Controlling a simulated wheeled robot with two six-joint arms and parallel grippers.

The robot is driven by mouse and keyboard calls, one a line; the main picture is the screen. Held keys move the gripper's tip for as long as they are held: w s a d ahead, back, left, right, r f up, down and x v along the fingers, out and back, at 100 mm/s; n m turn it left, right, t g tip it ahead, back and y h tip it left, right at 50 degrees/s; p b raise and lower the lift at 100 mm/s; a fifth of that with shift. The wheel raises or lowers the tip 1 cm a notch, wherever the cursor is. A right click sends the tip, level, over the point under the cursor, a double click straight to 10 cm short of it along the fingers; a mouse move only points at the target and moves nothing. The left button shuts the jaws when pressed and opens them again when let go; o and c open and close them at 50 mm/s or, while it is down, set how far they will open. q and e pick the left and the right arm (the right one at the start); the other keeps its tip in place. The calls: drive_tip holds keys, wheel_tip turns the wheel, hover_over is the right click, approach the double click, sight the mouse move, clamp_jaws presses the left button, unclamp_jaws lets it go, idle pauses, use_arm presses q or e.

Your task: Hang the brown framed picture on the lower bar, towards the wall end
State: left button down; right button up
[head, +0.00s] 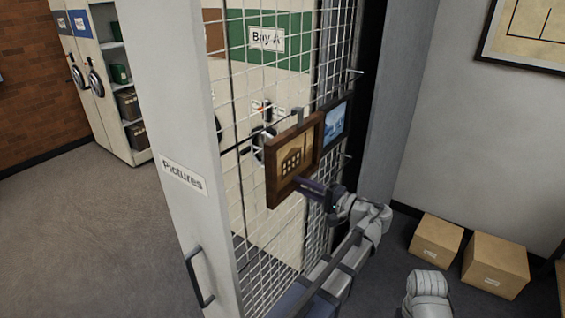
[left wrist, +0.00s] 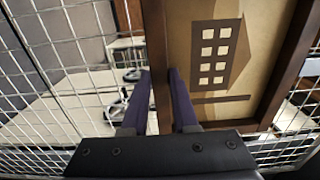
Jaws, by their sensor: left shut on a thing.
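The brown framed picture (head: 273,187) shows a dark building on tan and is upright in front of the wire mesh of the pull-out rack. My left gripper (head: 312,188) is shut on its frame at the lower right side in the head view. In the left wrist view the fingers (left wrist: 160,100) stand on both sides of the brown frame edge, with the picture (left wrist: 258,60) to the right. A grey hook piece (head: 298,116) shows at its top; I cannot tell whether it bears on a bar. Dark bar ends (head: 355,72) stick out from the mesh. My right gripper is not in view.
A dark-framed blue picture (head: 335,126) hangs close behind and right of the brown one. The rack's pale end panel (head: 185,130) labelled Pictures stands left, with a handle (head: 199,278). Cardboard boxes (head: 495,265) sit on the floor at right. The floor at left is clear.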

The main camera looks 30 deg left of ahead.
use_arm(q)
drive_tip(key=shift+s+d, duration=0.15)
drive_tip(key=shift+d, duration=2.2)
